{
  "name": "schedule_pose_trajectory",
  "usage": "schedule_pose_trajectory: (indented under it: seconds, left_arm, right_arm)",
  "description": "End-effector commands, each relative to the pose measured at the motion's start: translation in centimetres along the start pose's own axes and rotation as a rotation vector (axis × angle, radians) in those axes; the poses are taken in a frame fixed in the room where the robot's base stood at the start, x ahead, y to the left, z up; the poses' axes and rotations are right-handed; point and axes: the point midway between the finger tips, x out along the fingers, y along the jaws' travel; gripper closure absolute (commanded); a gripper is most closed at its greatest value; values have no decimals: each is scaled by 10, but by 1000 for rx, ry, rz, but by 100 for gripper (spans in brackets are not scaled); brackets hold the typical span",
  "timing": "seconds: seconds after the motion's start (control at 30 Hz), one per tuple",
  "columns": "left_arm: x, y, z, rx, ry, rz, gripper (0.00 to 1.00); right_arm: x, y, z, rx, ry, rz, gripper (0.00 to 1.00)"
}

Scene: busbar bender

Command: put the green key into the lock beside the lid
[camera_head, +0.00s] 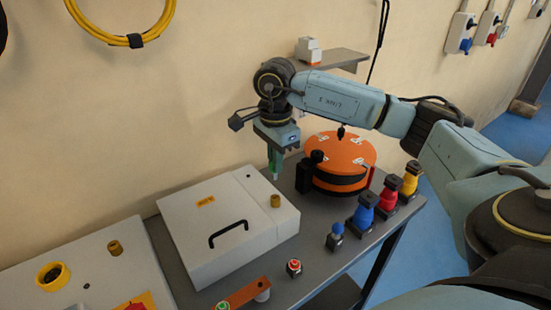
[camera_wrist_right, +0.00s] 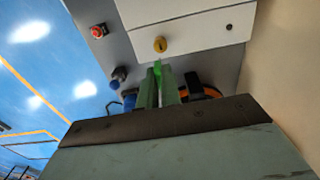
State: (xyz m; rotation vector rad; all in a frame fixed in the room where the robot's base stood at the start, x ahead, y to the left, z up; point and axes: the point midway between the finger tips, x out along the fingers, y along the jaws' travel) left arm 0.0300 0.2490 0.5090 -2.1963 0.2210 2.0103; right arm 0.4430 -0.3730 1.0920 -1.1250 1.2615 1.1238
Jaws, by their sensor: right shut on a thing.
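The green key (camera_head: 275,169) hangs pointing down from my right gripper (camera_head: 275,150), which is shut on it. The key's green tip (camera_wrist_right: 157,66) also shows in the wrist view, between the fingers (camera_wrist_right: 160,86). The brass lock (camera_head: 275,201) stands on the white cabinet, right of the black handle (camera_head: 228,233) of the lid (camera_head: 215,215). The key is above the cabinet's back right part, apart from the lock. In the wrist view the lock (camera_wrist_right: 160,44) appears just beyond the key tip. My left gripper is out of view.
An orange-topped round reel (camera_head: 341,150) stands behind right of the cabinet. Blue (camera_head: 363,212), red (camera_head: 387,193) and yellow (camera_head: 411,179) connectors line the grey table's right edge. A red button (camera_head: 294,267) is in front. A second brass cylinder (camera_head: 115,248) stands on the left panel.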

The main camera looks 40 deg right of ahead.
Motion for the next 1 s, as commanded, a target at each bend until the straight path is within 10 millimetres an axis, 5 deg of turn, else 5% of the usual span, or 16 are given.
schedule_pose_trajectory:
  seconds: [0.5, 1.0]
  left_arm:
    - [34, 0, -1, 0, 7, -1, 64]
    - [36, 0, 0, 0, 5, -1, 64]
  right_arm:
    - [47, 0, 0, -1, 0, 0, 100]
    - [49, 0, 0, -1, 0, 0, 100]
